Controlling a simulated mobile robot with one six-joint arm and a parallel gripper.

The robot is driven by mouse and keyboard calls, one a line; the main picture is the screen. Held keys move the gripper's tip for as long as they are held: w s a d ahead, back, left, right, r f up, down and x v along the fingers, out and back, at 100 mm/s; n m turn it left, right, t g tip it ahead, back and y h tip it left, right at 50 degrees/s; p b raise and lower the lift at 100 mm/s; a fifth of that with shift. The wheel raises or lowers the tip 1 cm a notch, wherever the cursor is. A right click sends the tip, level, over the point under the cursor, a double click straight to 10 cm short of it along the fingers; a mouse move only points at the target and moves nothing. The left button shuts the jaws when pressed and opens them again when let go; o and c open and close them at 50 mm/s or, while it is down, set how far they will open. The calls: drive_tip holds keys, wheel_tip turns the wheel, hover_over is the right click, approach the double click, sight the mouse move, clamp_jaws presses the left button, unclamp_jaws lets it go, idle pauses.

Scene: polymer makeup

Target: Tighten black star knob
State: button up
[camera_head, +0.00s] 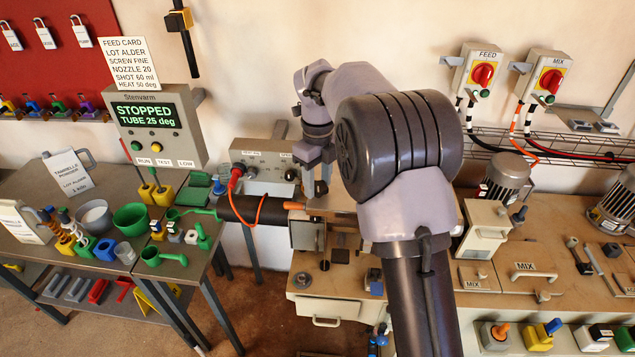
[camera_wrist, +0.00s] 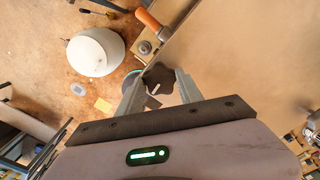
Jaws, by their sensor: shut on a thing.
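The black star knob (camera_wrist: 158,77) is in the wrist view, dark with a lobed rim and a small pale mark on it. It sits between the two pale fingers of my gripper (camera_wrist: 157,90), which is shut on it. In the head view my gripper (camera_head: 318,182) points down over the machine beside the dark barrel (camera_head: 255,208). I cannot make out the knob there, and how far it is screwed in does not show.
An orange handle (camera_wrist: 149,20) and a round metal fitting (camera_wrist: 145,47) are close to the knob in the wrist view. A white rounded vessel (camera_wrist: 95,52) is farther left. The display (camera_head: 148,116) reads STOPPED, TUBE 25 deg. A cluttered side table (camera_head: 60,185) stands left.

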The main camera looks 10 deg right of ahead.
sight(318, 186)
idle(0.3)
drive_tip(key=o, duration=1.4)
drive_tip(key=shift+c, duration=0.2)
drive_tip(key=shift+r, duration=0.1)
wheel_tip(318, 186, up, 17)
drive_tip(key=p, duration=0.5)
